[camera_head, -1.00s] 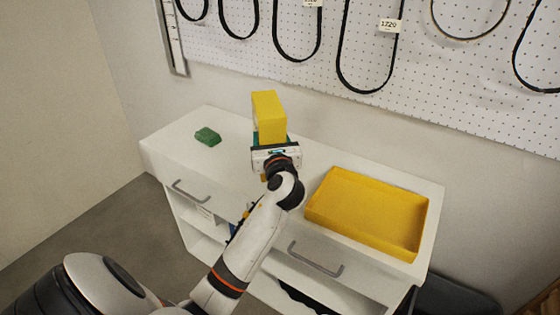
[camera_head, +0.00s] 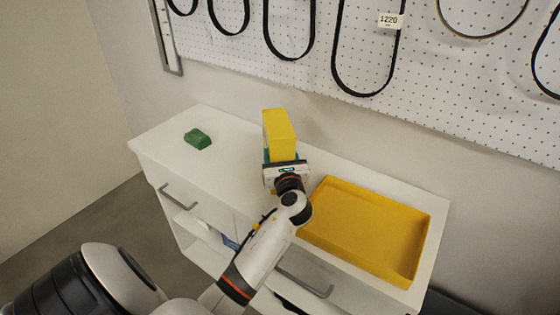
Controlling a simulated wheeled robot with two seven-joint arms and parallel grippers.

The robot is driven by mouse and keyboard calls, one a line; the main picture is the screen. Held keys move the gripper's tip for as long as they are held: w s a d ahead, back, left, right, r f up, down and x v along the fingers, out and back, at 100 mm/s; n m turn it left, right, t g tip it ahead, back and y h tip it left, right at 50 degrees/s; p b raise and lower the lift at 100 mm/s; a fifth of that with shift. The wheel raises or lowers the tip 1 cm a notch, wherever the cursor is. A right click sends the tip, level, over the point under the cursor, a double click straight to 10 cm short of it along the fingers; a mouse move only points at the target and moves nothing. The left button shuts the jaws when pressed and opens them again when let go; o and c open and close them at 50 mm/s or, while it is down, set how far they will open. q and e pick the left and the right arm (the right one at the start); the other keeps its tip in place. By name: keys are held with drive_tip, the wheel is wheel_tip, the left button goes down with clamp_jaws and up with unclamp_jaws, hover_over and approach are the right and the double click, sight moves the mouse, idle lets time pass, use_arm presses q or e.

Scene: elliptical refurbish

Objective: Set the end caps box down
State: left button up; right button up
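The end caps box, a tall yellow box (camera_head: 279,133), is upright over the middle of the white cabinet top (camera_head: 232,150). My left gripper (camera_head: 284,164) is at the box's lower part on the near side and appears shut on it. A bit of green shows at the box's lower edge by the gripper. The gripper and wrist hide the box's underside, so I cannot tell whether it touches the cabinet top. My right gripper is not in view.
A shallow yellow tray (camera_head: 417,262), empty, lies on the cabinet's right part, close to my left wrist. A small green object (camera_head: 197,139) lies at the left. The top is clear between it and the box. A pegboard with hanging black belts (camera_head: 335,60) is behind.

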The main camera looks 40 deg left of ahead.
use_arm(q)
drive_tip(key=shift+f, duration=0.7)
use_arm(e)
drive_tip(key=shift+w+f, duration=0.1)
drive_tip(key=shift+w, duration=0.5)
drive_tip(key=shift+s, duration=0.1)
use_arm(q)
drive_tip(key=shift+f, duration=0.15)
drive_tip(key=o, duration=1.3)
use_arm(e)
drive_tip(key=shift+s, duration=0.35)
